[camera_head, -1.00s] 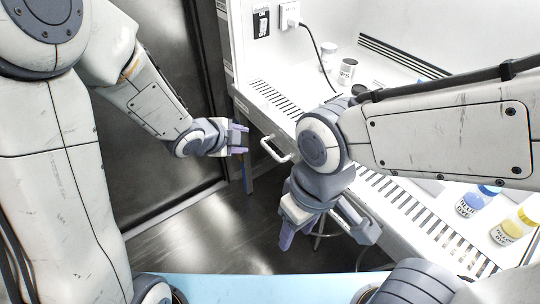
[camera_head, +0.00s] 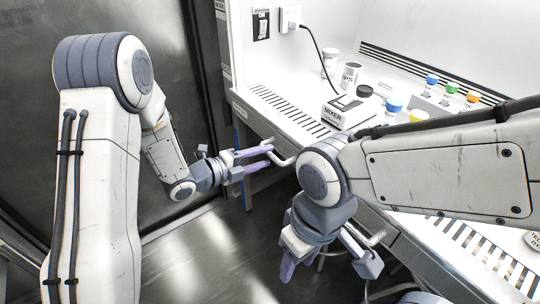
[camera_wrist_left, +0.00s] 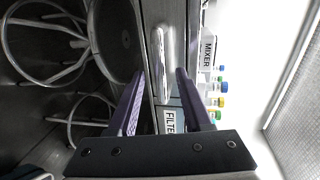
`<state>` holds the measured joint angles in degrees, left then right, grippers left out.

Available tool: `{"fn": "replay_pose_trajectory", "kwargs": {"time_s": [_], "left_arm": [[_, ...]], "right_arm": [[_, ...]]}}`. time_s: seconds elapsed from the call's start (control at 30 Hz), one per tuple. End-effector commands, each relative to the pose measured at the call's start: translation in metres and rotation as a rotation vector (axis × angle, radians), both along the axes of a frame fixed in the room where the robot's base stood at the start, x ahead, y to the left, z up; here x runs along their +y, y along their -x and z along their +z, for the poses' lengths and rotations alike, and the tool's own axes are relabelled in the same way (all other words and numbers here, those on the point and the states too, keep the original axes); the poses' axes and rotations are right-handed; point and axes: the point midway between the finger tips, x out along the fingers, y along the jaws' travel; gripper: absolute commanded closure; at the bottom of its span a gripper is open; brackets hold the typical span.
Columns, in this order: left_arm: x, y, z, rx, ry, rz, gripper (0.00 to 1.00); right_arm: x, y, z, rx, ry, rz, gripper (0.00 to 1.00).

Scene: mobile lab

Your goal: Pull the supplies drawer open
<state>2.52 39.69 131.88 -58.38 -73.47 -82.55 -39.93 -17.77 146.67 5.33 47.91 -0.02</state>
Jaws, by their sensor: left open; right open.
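A pale bar handle (camera_head: 284,160) sticks out from the front under the white bench at its left part. It shows in the left wrist view as a shiny bar (camera_wrist_left: 158,48). I cannot read a supplies label on its front. My left gripper (camera_head: 270,157) is open with its purple fingers at this handle; in the left wrist view the bar lies ahead, between the finger lines. I cannot tell whether they touch. My right gripper (camera_head: 328,264) is open and low, beside a second handle (camera_head: 376,238) further right along the front.
On the bench stand a mixer (camera_head: 345,110), a cup (camera_head: 351,75), a white jar (camera_head: 330,62) and several colour-capped bottles. A front label (camera_wrist_left: 170,121) reading "FILT" is partly hidden by a finger. Stool rings (camera_wrist_left: 45,40) stand below. Dark floor (camera_head: 200,250) is open at left.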

Motion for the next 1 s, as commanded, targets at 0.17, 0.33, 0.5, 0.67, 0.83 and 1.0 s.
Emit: {"fn": "replay_pose_trajectory", "kwargs": {"time_s": [0.17,0.33,0.5,0.67,0.83,1.0], "left_arm": [[-0.019,-0.012,-0.005,0.0,-0.001,-0.002,0.5],[-0.023,-0.017,-0.006,0.001,0.0,0.001,0.5],[-0.023,-0.017,-0.006,0.001,0.0,0.001,0.5],[-0.023,-0.017,-0.006,0.001,0.0,0.002,0.92],[-0.023,-0.017,-0.006,0.001,0.0,0.002,1.0],[-0.023,-0.017,-0.006,0.002,-0.001,0.002,1.0]], "right_arm": [[0.0,0.0,-0.001,0.0,0.0,0.0,0.5],[0.0,0.0,-0.001,0.0,0.0,0.0,0.5],[0.0,0.0,-0.001,0.0,0.0,0.0,0.5],[0.0,0.0,-0.001,0.0,0.0,0.0,0.5],[0.0,0.0,-0.001,0.0,0.0,0.0,0.5],[0.0,0.0,-0.001,0.0,0.0,0.0,0.5]]}}
